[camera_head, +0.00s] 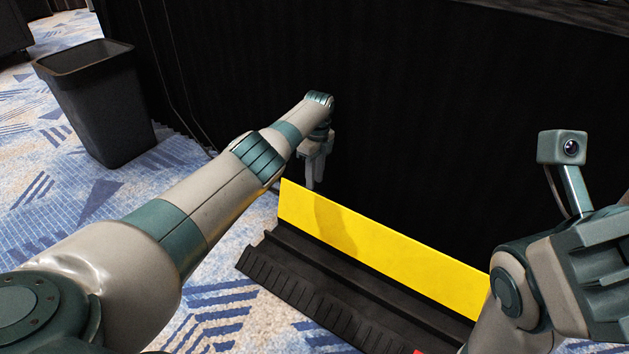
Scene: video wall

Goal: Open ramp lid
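The ramp lid (385,248) is a long yellow panel. It stands raised on edge along the back of the black ramp base (330,291), which lies on the carpet with its ribbed front strip showing. My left gripper (311,183) points down beside the lid's far left end, close to its top corner. I cannot tell whether it touches the lid or whether its fingers are apart. My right arm is at the right edge, over the near end of the ramp. Its gripper fingers are not seen, and it hides that end of the lid.
A black curtain wall (430,120) rises close behind the ramp. A dark waste bin (105,110) stands on the blue patterned carpet (60,205) at the upper left. Carpet in front of the ramp is free.

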